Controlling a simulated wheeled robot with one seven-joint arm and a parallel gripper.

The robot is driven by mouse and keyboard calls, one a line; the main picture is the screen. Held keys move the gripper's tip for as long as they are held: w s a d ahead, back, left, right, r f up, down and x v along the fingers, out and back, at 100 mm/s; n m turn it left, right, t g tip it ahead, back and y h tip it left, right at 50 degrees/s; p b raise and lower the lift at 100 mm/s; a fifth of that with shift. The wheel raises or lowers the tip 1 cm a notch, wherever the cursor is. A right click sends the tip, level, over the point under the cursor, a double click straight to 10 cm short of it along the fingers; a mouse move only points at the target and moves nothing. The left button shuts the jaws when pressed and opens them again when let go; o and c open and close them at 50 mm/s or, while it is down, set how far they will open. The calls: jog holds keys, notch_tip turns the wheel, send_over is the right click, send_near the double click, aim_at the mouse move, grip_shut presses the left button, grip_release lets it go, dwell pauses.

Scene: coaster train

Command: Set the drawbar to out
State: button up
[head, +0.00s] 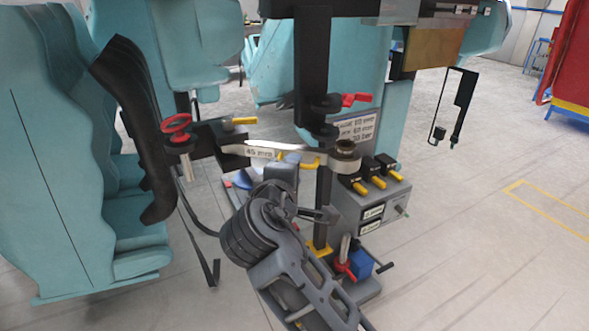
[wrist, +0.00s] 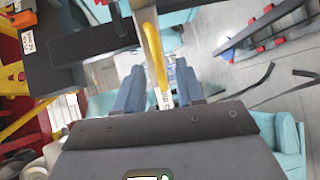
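A pale flat bar (head: 290,147), apparently the drawbar, runs from a black block (head: 230,152) on the left to a round eye (head: 345,148) on the right. A "45 mm" label (head: 259,153) is on its left part. A yellow handle (head: 299,160) hangs at the middle of the bar; a yellow handle also shows in the wrist view (wrist: 154,55). My gripper (wrist: 160,85) is open, its two fingers apart on either side of the yellow handle's near end in that view. Contact cannot be told. In the head view my wrist hides the fingertips, just below the bar.
A grey box (head: 385,205) with yellow levers stands right of the bar. A red handwheel (head: 176,124) is at left, beside teal seats (head: 75,190). A red lever (head: 345,268) and blue block (head: 358,262) sit low at right. Floor at right is clear.

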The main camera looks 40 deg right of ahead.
jog(key=v, duration=0.5)
jog(key=shift+s+a+r, duration=0.1)
jog(key=shift+s+a, duration=0.15)
jog(key=shift+a, duration=0.05)
jog(key=s+a+f+t+y, duration=0.2)
jog(key=s+a+f+y, duration=0.25)
jog(key=s+f, duration=0.35)
jog(key=s+a+f+t+y, duration=0.2)
jog(key=s+a+f+y, duration=0.2)
jog(key=s+f+y, duration=0.3)
jog(key=s+r+m+t, duration=0.1)
jog(key=s+r+m, duration=0.2)
jog(key=s, duration=0.7)
jog(key=s+r+m+t+y, duration=0.1)
jog(key=s+r+m, duration=0.2)
jog(key=s, duration=0.6)
jog(key=shift+s+a+r+m, duration=0.2)
jog(key=shift+s+r+m, duration=0.15)
jog(key=shift+s+m, duration=0.05)
